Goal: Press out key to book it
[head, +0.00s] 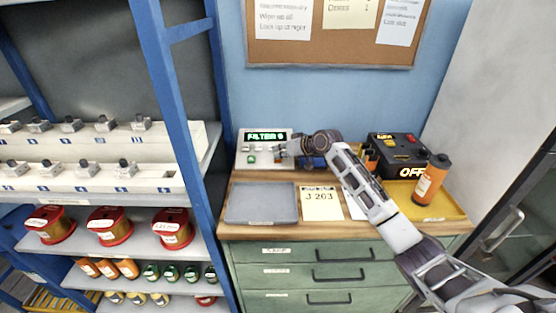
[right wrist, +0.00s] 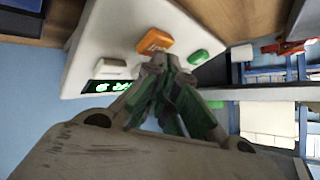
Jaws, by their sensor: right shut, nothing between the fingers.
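A white key box (head: 243,160) with a lit green display reading roughly "FILTER 6" stands at the back left of the bench. In the right wrist view the box (right wrist: 92,45) shows an orange key (right wrist: 154,41) with lettering too blurred to read, a green key (right wrist: 197,57) and a pale key (right wrist: 112,66). My right gripper (head: 283,151) is over the right part of the box. Its shut, empty fingertips (right wrist: 160,64) are beside the orange key, between the pale and green keys. I cannot tell whether they touch it. My left gripper is out of view.
A grey tray (head: 261,203) and a card reading "J 263" (head: 321,204) lie in front. At right are a black box marked "OFF" (head: 397,150) and an orange bottle (head: 431,180) on a yellow tray (head: 447,208). Blue-framed shelving (head: 178,95) stands left.

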